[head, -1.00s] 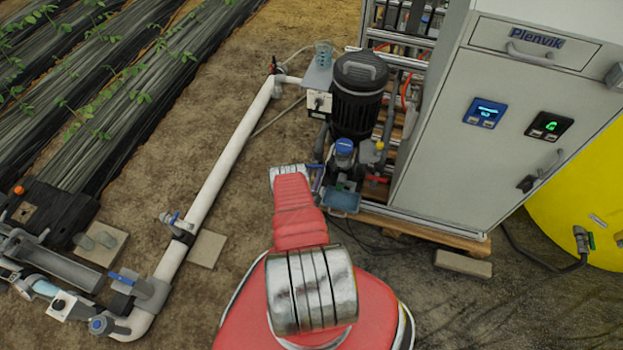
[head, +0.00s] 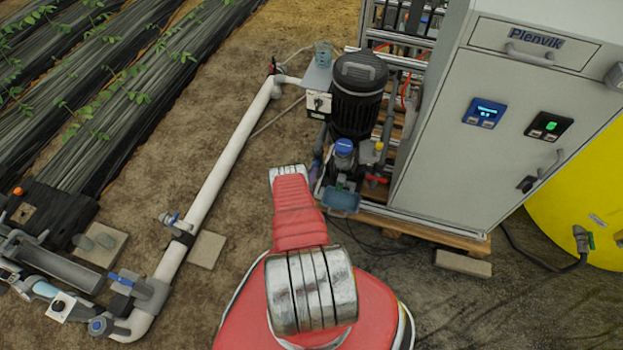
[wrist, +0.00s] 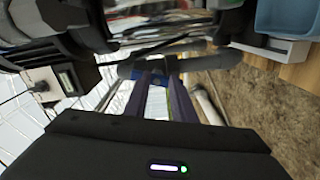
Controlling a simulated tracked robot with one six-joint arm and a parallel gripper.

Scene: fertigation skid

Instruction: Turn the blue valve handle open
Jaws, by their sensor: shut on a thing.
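The blue valve handle (wrist: 157,81) shows in the wrist view as a small blue piece between my fingertips, beside a grey pipe (wrist: 195,64). My gripper (wrist: 160,84) is shut on it, its two long purplish fingers on either side. The fingers hide part of the handle, and its exact angle cannot be told. In the head view my red arm reaches toward the left side of the black pump (head: 357,95). My wrist and fingers are small and mostly hidden there, and the handle is not clear.
A grey cabinet (head: 480,120) on a wooden pallet stands right of the pump, with a yellow tank (head: 590,190) beyond it. A blue tray (head: 341,201) sits low by the pump. A white pipe (head: 222,165) runs along the left; bare soil lies between.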

